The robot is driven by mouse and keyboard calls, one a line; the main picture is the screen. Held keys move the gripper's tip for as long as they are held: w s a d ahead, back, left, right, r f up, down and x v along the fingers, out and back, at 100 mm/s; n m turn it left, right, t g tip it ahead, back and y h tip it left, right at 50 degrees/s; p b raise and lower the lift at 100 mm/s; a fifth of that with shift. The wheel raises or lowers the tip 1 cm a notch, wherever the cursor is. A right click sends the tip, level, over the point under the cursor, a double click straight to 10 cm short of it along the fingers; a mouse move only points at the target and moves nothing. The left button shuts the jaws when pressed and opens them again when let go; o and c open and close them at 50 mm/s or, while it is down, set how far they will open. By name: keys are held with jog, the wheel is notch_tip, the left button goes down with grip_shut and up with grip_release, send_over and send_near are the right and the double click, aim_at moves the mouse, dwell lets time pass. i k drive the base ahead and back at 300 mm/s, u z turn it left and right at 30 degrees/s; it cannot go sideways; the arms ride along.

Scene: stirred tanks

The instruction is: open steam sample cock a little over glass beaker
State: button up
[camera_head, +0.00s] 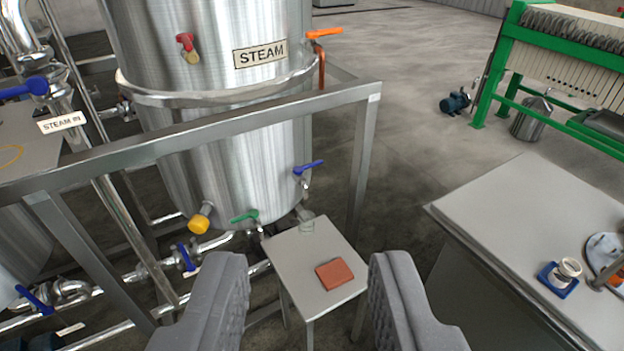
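The steel tank (215,150) with the plate "STEAM" (259,54) stands at the left centre. A small cock with a blue lever (308,167) sits low on its right side; its lever points right and slightly up. A clear glass beaker (307,223) stands below that cock, on the back edge of a small grey table (290,262). A green-lever cock (245,216) is lower on the tank, left of the beaker. No label tells which is the sample cock. My gripper (308,260) is open and empty in the foreground, apart from both cocks.
A grey rail (200,133) crosses in front of the tank. A red-brown block (335,273) lies on the small table. An orange lever (325,33), a red-handled cock (187,48) and a yellow-capped outlet (201,219) are on the tank. A bench (520,220) stands right.

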aim_at(311, 165)
jog(key=u, duration=0.25)
jog(key=i, duration=1.1)
jog(key=u, duration=0.1)
